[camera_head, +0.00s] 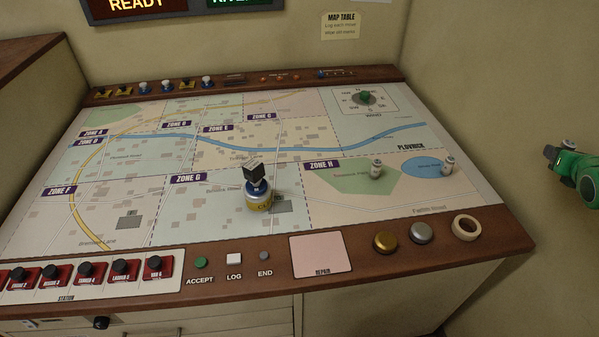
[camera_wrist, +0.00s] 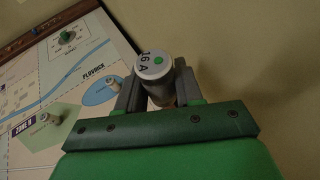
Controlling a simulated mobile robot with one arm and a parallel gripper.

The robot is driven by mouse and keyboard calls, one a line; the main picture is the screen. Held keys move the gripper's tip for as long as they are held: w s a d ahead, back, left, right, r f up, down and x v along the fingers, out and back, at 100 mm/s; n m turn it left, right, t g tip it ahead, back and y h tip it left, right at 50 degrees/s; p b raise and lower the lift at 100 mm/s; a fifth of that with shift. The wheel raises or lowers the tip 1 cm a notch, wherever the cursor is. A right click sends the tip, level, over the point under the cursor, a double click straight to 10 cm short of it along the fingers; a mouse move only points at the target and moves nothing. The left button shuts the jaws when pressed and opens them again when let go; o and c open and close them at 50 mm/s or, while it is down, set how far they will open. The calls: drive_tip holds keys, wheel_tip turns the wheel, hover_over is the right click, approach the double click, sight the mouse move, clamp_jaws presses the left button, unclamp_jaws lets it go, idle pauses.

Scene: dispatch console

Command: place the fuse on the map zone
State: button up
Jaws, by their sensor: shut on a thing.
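My gripper (camera_head: 562,160) is at the right edge of the head view, out past the right side of the map table. In the wrist view my gripper (camera_wrist: 157,84) is shut on a fuse (camera_wrist: 153,66), a pale cylinder with a green dot and "16 A" on its cap. The map (camera_head: 240,155) has several marked zones, among them Zone G (camera_head: 190,205) and Zone H (camera_head: 340,185). Two similar small cylinders stand on the map, one on the green patch of Zone H (camera_head: 376,169) and one by the blue lake (camera_head: 448,165).
A yellow-banded can with a blue piece and dark block on top (camera_head: 257,190) stands in Zone G.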

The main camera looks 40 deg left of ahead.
sight(570, 143)
drive_tip(key=shift+r, duration=2.5)
drive_tip(key=w+a+f, duration=0.1)
drive_tip(key=a+f, duration=0.2)
drive_tip(key=a, duration=0.8)
drive_tip(key=w+a+f, duration=0.1)
drive_tip(key=a+f, duration=0.1)
drive_tip(key=a, duration=0.9)
drive_tip(key=s+a+m+h, duration=0.1)
drive_tip(key=s+a, duration=0.2)
drive_tip(key=a, duration=0.7)
drive_tip(key=s+a, duration=0.3)
drive_tip(key=a, duration=0.7)
drive_tip(key=s+a+r+h, duration=0.1)
drive_tip(key=s+a+r, duration=0.2)
drive_tip(key=s+a, duration=1.5)
drive_tip(key=s+a+r, duration=0.1)
drive_tip(key=s+a, duration=0.6)
drive_tip(key=s, duration=0.3)
drive_tip(key=s+a, duration=0.7)
drive_tip(key=s, duration=0.3)
drive_tip(key=shift+m+t, duration=0.3)
drive_tip(key=f, duration=2.7)
drive_tip(key=shift+w+d, duration=0.2)
drive_tip(key=shift+w, duration=0.1)
